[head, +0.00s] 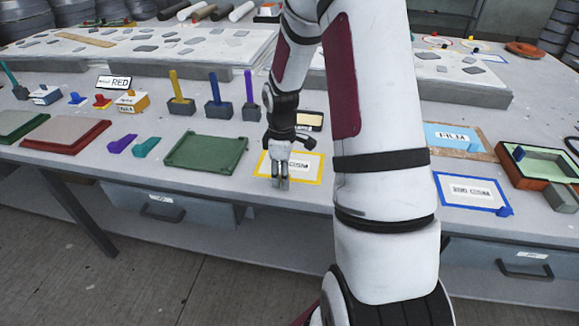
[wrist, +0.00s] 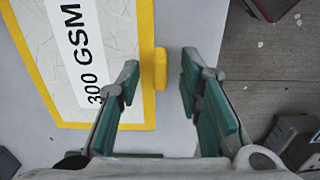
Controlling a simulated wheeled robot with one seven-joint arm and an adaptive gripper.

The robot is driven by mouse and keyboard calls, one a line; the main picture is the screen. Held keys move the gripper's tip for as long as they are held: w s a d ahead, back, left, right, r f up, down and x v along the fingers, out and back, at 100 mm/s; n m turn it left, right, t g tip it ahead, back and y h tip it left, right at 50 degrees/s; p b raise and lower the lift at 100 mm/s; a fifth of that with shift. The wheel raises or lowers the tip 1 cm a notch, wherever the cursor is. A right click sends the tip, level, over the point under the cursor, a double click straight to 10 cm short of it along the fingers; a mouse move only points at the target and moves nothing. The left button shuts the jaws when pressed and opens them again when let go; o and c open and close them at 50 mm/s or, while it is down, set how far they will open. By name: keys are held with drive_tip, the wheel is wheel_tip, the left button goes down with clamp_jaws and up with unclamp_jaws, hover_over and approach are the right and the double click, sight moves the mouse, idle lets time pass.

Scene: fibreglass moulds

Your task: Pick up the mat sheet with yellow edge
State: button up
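The mat sheet with yellow edge (head: 313,174) lies flat near the table's front edge in the head view, partly hidden by my gripper (head: 279,184). In the wrist view the sheet (wrist: 112,28) is at the left, white with a "300 GSM" label. A raised yellow tab (wrist: 160,69) sticks out from its edge. My gripper (wrist: 160,66) is open, its green-padded fingers apart, pointing down over the tab. The tab appears between the fingertips, nearer the left finger; I cannot tell if they touch.
A green tray (head: 207,153) lies left of the sheet. A blue-edged sheet (head: 468,191) lies at the right, below a blue film sheet (head: 452,137). Upright-handled blocks (head: 180,105) stand behind. Drawers (head: 167,207) sit under the table edge.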

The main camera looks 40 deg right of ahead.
clamp_jaws()
wheel_tip(320, 180, up, 10)
drive_tip(key=shift+p, duration=0.4)
